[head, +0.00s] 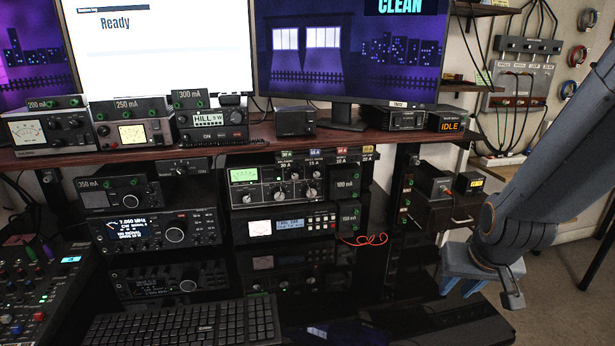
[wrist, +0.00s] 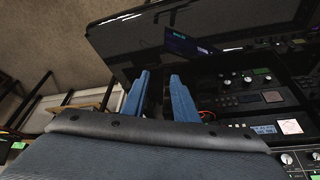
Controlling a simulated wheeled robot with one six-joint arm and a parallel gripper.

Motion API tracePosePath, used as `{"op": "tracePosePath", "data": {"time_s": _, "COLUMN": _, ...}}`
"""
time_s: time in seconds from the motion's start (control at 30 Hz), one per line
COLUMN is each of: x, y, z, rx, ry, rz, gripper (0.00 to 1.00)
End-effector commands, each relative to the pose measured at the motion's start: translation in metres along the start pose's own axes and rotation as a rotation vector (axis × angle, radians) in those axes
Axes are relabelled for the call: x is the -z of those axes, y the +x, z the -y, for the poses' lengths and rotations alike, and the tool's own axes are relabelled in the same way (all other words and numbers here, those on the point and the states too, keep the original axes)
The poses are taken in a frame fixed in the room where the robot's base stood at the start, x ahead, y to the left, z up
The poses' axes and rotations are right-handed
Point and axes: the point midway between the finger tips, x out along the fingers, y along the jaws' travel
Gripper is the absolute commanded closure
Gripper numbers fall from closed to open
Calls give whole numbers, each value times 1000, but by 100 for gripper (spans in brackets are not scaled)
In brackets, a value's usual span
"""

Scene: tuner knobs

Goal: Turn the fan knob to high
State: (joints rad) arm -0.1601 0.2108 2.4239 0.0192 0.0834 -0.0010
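My gripper (head: 457,290) hangs at the right in the head view, in front of the desk's right end and well apart from the radio units. In the wrist view its two blue fingers (wrist: 159,76) stand apart with nothing between them. No knob is legibly marked as the fan knob. A unit with a green-lit meter and several light-capped knobs (head: 279,192) sits mid-rack under the shelf. Other units carry knobs too, such as the large dial (head: 175,235) at the left. The knobs' settings are too small to read.
The dark red shelf (head: 90,156) holds several small units and monitors. A keyboard (head: 190,325) lies at the front, with a mixer (head: 38,285) left of it. Red wire (head: 368,240) curls beside the rack. A wall panel (head: 525,75) with cables hangs at right.

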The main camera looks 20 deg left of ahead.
Motion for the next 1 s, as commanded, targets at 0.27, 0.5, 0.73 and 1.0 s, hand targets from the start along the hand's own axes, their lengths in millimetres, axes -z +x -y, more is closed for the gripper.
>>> {"op": "tracePosePath", "data": {"time_s": 0.27, "x": 150, "y": 33, "z": 140, "rx": 134, "ry": -166, "rz": -534, "gripper": 74}}
{"op": "tracePosePath", "data": {"time_s": 0.5, "x": 203, "y": 14, "z": 257, "rx": 275, "ry": -230, "rz": -929, "gripper": 74}}
{"op": "tracePosePath", "data": {"time_s": 0.73, "x": 210, "y": -5, "z": 306, "rx": 348, "ry": -241, "rz": -1109, "gripper": 74}}
{"op": "tracePosePath", "data": {"time_s": 1.0, "x": 233, "y": 1, "z": 320, "rx": 356, "ry": -240, "rz": -1132, "gripper": 74}}
